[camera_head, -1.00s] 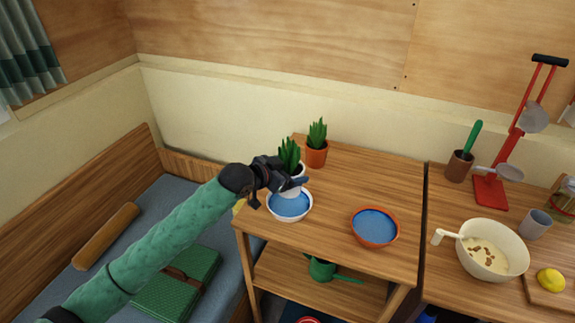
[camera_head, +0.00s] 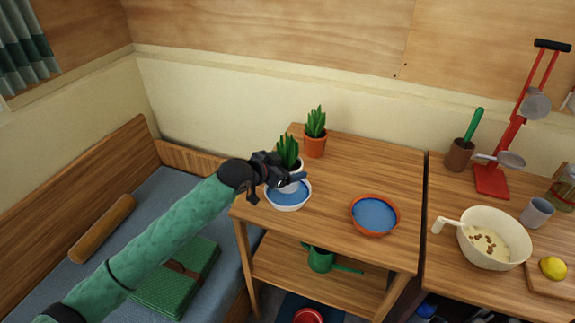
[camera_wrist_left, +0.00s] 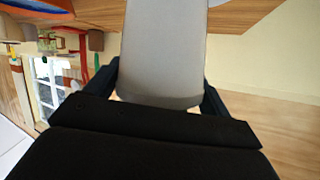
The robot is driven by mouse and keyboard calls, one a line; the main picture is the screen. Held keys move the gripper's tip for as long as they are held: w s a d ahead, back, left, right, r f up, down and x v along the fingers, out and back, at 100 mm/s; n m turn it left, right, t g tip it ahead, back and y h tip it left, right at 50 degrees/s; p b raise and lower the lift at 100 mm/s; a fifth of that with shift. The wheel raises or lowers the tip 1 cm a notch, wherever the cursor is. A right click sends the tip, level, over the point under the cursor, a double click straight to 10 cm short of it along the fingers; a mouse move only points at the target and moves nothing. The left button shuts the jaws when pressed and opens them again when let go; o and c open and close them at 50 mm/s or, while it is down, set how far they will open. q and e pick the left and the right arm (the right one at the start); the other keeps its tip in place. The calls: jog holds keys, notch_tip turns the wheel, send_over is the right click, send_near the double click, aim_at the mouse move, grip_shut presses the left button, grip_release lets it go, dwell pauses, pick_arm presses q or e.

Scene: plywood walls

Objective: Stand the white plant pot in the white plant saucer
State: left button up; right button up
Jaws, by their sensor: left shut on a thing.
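My left gripper (camera_head: 287,180) is shut on the white plant pot (camera_head: 296,184), which holds a spiky green plant (camera_head: 288,152). The pot looks upright, and the gripper covers part of it. In the left wrist view the pot (camera_wrist_left: 165,55) fills the space between the fingers. The white plant saucer (camera_head: 288,207), blue inside, is on the wooden table. The pot overlaps the saucer's back part in the head view; I cannot tell whether its base touches the saucer. My right gripper is not in view.
An orange pot with a plant (camera_head: 315,143) stands behind on the table (camera_head: 345,170). An orange saucer (camera_head: 375,230), blue inside, is at the right. A green watering can (camera_head: 321,260) is on the lower shelf. The table's middle is clear.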

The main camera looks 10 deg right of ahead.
pick_arm(q)
jog(key=shift+f, duration=0.45)
jog(key=shift+f+b, duration=0.35)
jog(key=shift+f, duration=0.9)
jog(key=o, duration=1.3)
jog(key=shift+f, duration=0.1)
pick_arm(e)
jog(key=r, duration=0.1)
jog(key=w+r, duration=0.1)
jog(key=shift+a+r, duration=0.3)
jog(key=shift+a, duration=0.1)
